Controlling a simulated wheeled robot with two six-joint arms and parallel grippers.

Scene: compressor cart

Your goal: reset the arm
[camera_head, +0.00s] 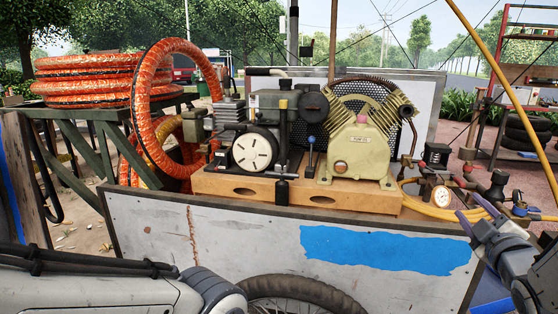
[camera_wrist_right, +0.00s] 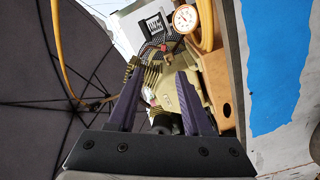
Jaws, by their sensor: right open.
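My right gripper (camera_head: 474,209) is at the right side of the head view, near the cart's right end. Its purple fingers are apart with nothing between them, and they show open in the right wrist view (camera_wrist_right: 160,76). The compressor (camera_head: 357,147), pale yellow-green, lies beyond the fingers in the wrist view (camera_wrist_right: 190,97). A light grey link of my left arm crosses the lower left of the head view; the left gripper is not visible.
The cart (camera_head: 240,235) has a grey side with a blue patch. On it stand an engine (camera_head: 256,150) on a wooden base (camera_head: 235,187), a gauge (camera_head: 441,196) and a yellow hose (camera_head: 425,208). Orange hoses (camera_head: 85,80) lie coiled at left.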

